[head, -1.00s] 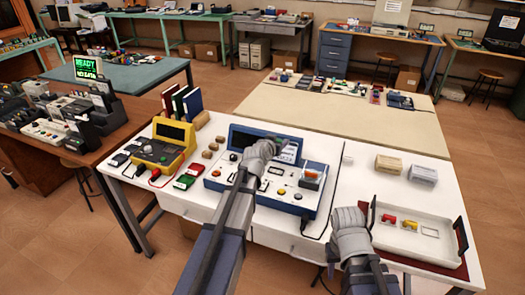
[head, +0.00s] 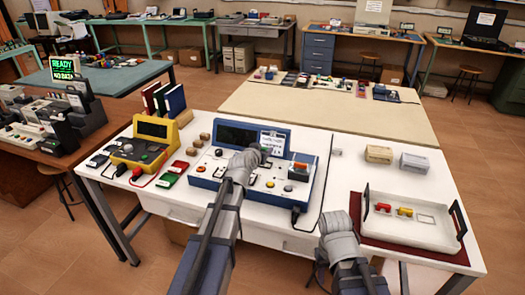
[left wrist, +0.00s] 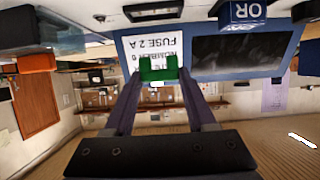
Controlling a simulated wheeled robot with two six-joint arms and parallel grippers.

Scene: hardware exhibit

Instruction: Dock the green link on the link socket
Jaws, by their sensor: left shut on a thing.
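My left gripper (head: 263,152) is shut on the green link (left wrist: 158,68), which sits between the fingertips in the left wrist view. The gripper is over the blue-framed device (head: 205,176), in front of its white fuse label (head: 272,141). That label appears upside down behind the link in the left wrist view (left wrist: 150,48). I cannot make out the link socket; the gripper covers part of the panel. I cannot tell whether the link touches the device. My right gripper (head: 334,222) is near the table's front edge, left of the white tray; its fingers are not clear.
The white tray (head: 425,232) holds a red and a yellow piece beside an empty outline. A yellow meter (head: 150,130) stands at left. The table between device and tray is mostly clear.

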